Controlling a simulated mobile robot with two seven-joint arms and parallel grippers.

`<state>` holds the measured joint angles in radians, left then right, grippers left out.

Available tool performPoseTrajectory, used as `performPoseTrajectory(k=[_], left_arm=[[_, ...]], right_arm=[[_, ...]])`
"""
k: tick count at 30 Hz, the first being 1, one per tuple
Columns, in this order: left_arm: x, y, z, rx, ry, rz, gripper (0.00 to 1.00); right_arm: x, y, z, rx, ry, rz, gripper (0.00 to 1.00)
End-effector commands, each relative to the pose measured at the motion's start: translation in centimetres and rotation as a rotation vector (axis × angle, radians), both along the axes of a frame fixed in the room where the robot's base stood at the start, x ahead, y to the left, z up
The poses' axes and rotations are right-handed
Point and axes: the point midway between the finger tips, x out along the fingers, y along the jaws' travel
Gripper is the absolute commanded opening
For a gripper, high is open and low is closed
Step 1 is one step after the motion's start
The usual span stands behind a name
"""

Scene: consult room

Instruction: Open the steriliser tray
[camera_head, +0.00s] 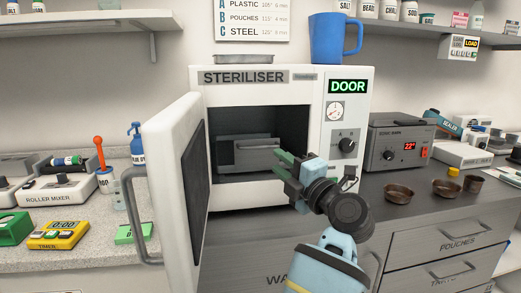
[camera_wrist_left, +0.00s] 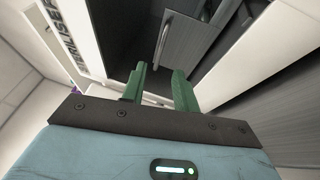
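The steriliser (camera_head: 349,205) is a white cabinet with its thick door (camera_head: 173,125) swung open to the left. Inside its dark chamber sits a grey tray (camera_head: 230,158) with a bar handle (camera_head: 263,148) across its front. The tray looks pushed well back in the chamber. My left gripper (camera_head: 281,164) is at the right side of the chamber opening, in front of the tray. In the left wrist view its green fingers (camera_wrist_left: 160,72) are open with nothing between them. The tray's handle (camera_wrist_left: 163,42) shows beyond the fingertips, apart from them. My right gripper is not seen.
The open door's grey handle (camera_head: 137,215) sticks out over the left counter. A roller mixer (camera_head: 62,192) and yellow timer (camera_head: 58,235) are at left. A blue mug (camera_head: 328,38) stands on the steriliser.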

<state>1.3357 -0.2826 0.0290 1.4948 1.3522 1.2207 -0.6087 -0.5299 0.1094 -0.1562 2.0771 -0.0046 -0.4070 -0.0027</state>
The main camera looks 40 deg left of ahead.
Motion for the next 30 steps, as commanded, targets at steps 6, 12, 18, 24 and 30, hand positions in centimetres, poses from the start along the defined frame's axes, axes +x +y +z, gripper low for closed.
performPoseTrajectory(k=[6, 12, 18, 24, 30], left_arm=[[0.4, 1.3, 0.3, 0.002, -0.001, 0.001, 0.30], [1.3, 4.2, 0.8, 0.003, -0.001, 0.002, 0.30], [2.0, 6.5, 1.2, 0.003, -0.001, 0.001, 0.30], [2.3, 7.3, 1.3, 0.001, 0.001, -0.001, 0.30], [2.3, 7.4, 1.3, 0.001, 0.000, -0.001, 0.30]], right_arm=[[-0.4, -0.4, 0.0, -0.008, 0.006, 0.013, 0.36], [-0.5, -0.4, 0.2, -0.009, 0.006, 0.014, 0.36], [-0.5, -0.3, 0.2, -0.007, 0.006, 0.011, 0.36], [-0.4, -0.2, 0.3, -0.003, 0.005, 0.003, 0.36], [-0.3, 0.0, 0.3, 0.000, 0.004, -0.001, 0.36]])
